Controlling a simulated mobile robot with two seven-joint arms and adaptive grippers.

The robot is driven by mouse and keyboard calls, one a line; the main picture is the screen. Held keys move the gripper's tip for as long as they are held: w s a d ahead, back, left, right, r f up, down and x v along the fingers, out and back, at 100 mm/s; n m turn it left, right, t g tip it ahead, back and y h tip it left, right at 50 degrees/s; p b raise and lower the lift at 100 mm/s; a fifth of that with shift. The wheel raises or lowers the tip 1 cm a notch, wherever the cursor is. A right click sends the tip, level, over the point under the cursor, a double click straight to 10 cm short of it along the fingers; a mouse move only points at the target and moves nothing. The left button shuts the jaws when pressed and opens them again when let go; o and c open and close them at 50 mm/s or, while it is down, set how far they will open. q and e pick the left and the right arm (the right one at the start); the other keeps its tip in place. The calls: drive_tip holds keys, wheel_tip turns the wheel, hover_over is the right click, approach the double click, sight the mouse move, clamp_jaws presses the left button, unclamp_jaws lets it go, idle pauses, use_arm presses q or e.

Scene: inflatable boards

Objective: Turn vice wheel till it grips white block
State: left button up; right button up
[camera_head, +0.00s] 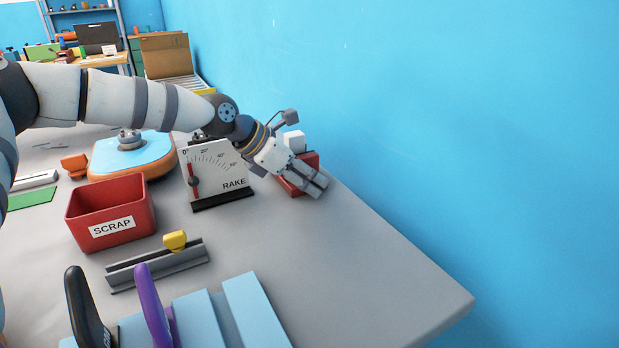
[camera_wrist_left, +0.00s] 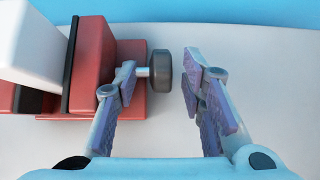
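The red vice (camera_head: 313,159) stands at the far right edge of the table, partly hidden behind my left gripper. It fills the left of the left wrist view (camera_wrist_left: 131,55). The white block (camera_head: 294,141) stands upright at the vice; in the left wrist view (camera_wrist_left: 32,42) it is beside a black-faced red jaw. I cannot tell whether the jaw touches it. The dark grey vice wheel (camera_wrist_left: 159,63) sits on a short metal shaft. My left gripper (camera_head: 318,187) is open, its fingertips (camera_wrist_left: 158,72) either side of the wheel, with a clear gap on the right. My right gripper is not in view.
The RAKE gauge board (camera_head: 214,172) stands close under my left forearm. A red SCRAP bin (camera_head: 109,211), a grey rail with a yellow piece (camera_head: 175,240) and an orange-and-blue inflatable board (camera_head: 132,154) are further left. The table's front right is bare. A blue wall rises behind.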

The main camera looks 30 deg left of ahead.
use_arm(q)
drive_tip(key=shift+r, duration=0.1)
clamp_jaws()
drive_tip(key=g, duration=0.1)
drive_tip(key=g+y, duration=0.1)
drive_tip(key=shift+w+d+g+y+b, duration=0.2)
drive_tip(key=shift+w+g+y+b, duration=0.1)
drive_tip(key=shift+w+b, duration=0.05)
drive_tip(key=shift+w+d+r+g+y+b, duration=0.15)
drive_tip(key=shift+g+y+b, duration=0.25)
drive_tip(key=shift+g, duration=0.4)
drive_tip(key=shift+w+d+g+y+b, duration=0.1)
drive_tip(key=shift+g+y+b, duration=0.15)
drive_tip(key=shift+g+y, duration=0.4)
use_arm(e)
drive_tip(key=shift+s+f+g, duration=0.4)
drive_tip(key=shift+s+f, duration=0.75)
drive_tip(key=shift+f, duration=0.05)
use_arm(q)
drive_tip(key=shift+a+g, duration=0.1)
drive_tip(key=shift+g, duration=0.15)
